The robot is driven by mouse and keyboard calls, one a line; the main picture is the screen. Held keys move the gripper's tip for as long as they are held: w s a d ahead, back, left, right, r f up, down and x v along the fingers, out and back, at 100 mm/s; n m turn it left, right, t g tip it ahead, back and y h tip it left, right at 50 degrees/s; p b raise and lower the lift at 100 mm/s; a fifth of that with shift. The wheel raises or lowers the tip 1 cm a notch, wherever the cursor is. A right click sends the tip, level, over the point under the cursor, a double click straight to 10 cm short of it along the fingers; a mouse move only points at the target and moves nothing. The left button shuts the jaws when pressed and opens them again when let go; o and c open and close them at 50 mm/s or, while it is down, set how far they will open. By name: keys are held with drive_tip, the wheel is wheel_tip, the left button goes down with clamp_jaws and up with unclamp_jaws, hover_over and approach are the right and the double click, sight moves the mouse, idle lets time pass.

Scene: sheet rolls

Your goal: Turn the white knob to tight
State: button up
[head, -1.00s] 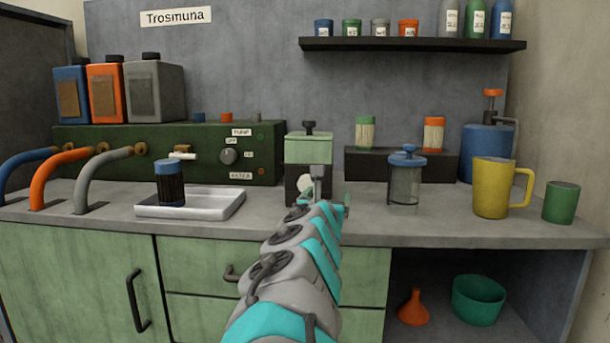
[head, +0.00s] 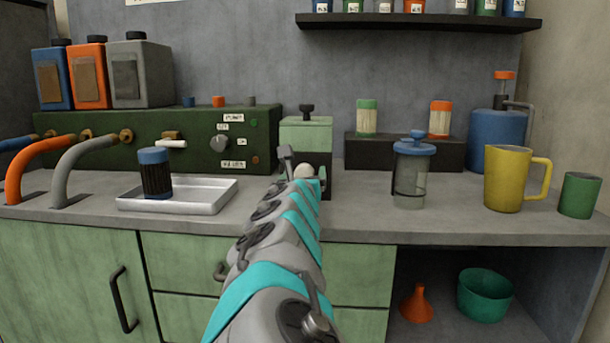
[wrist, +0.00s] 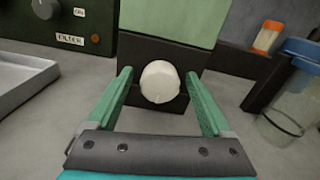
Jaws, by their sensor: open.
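The white knob (wrist: 160,82) is round and sits on the dark lower front of a small box with a pale green upper part (wrist: 172,22). In the head view the knob (head: 303,171) shows just past the end of my arm, partly hidden by it. My gripper (wrist: 160,88) is open, with one green finger on each side of the knob. In the wrist view there is a gap between each finger and the knob, and the jaws are empty. No tight marking can be read on the box.
A clear jar with a blue lid (head: 411,172) stands close to the right of the box. A metal tray (head: 190,198) with a dark blue-topped cylinder (head: 154,174) lies to the left. A green panel (head: 100,140) with a grey knob (head: 219,143) stands behind.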

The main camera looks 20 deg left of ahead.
drive_tip(key=shift+c, duration=0.4)
clamp_jaws()
